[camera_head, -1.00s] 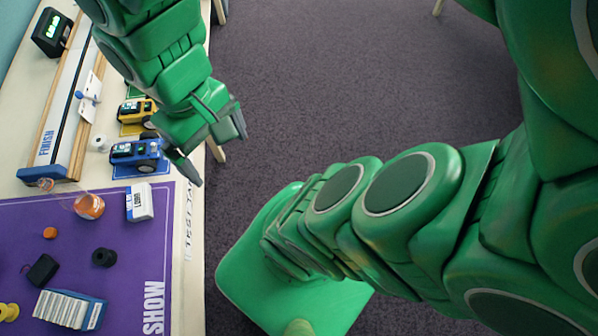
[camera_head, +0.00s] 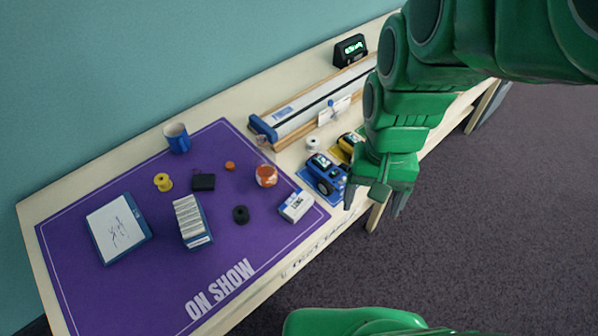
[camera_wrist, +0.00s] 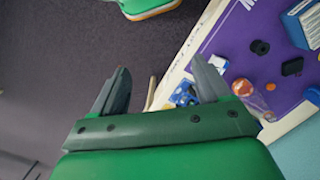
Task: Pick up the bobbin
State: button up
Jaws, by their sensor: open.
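My gripper (camera_head: 374,205) is open and empty. It hangs by the table's front edge, beside the blue toy car and well to the right of the bobbin. In the wrist view my gripper (camera_wrist: 158,90) shows its two fingers spread apart, with floor and the table edge beyond them.
A blue mug (camera_head: 177,138) stands behind.

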jog(key=w+a+f+m, duration=0.2)
jog(key=w+a+f, duration=0.6)
jog(key=w+a, duration=0.3)
jog(key=m, duration=0.4)
send_near(241, 213)
jog(key=shift+s+d+r+y, duration=0.1)
jog(key=shift+s+d+y, duration=0.3)
jog(key=shift+s+d, duration=0.5)
jog(key=shift+a+f, duration=0.35)
jog(key=shift+f, duration=0.05)
jog(key=shift+s+a+f, duration=0.1)
jog(key=shift+a+f, duration=0.05)
jog(key=shift+f, duration=1.15)
jog(key=shift+s+a+f, duration=0.1)
jog(key=shift+a+f, duration=0.05)
jog(key=shift+f, duration=1.1)
jog(key=shift+a+f, duration=0.2)
jog(key=shift+f, duration=1.1)
jog(key=c, duration=1.1)
